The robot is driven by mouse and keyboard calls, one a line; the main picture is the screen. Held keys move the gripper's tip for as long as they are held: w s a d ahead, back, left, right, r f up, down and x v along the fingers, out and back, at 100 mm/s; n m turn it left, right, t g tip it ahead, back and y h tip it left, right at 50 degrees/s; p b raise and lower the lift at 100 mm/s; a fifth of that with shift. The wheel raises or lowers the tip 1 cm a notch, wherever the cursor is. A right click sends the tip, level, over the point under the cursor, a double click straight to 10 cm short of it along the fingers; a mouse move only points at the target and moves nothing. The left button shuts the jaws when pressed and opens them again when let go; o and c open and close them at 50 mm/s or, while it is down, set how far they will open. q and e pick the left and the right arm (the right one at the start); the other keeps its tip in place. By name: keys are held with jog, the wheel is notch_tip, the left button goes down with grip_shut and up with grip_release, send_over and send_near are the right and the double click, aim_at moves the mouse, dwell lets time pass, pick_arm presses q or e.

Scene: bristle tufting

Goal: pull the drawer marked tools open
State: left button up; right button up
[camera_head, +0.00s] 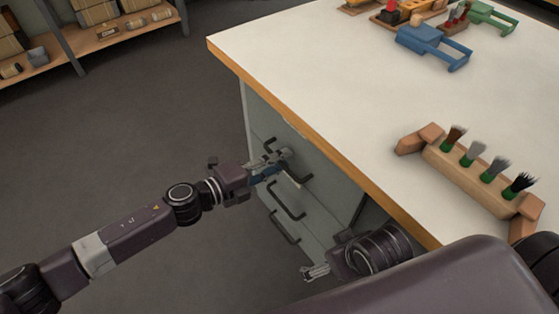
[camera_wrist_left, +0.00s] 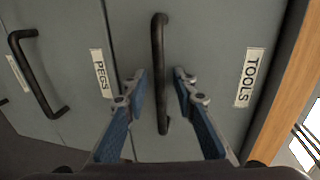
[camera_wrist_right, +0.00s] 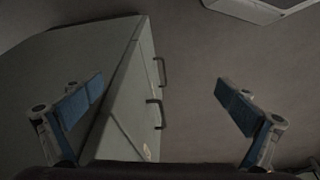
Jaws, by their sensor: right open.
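The drawer marked tools (camera_wrist_left: 215,40) is the top one of a grey drawer cabinet under the table, and it looks shut. Its black bar handle (camera_wrist_left: 159,60) runs upright through the middle of the left wrist view. My left gripper (camera_wrist_left: 160,76) is open, with one blue-padded finger on each side of that handle and gaps between. In the head view my left gripper (camera_head: 283,158) is at the top handle (camera_head: 298,175), partly covering it. My right gripper (camera_head: 315,272) is open and empty, low beside the cabinet; its spread fingers (camera_wrist_right: 160,88) show in the right wrist view.
The drawer marked pegs (camera_wrist_left: 75,50) with its own handle (camera_wrist_left: 38,75) is just below. The white tabletop (camera_head: 330,90) with its wooden edge overhangs the cabinet. A brush block (camera_head: 470,182) and clamps (camera_head: 432,45) lie on it. The floor (camera_head: 130,130) left of the cabinet is clear.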

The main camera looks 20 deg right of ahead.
pick_arm(q)
jog(key=shift+c, duration=0.7)
grip_shut()
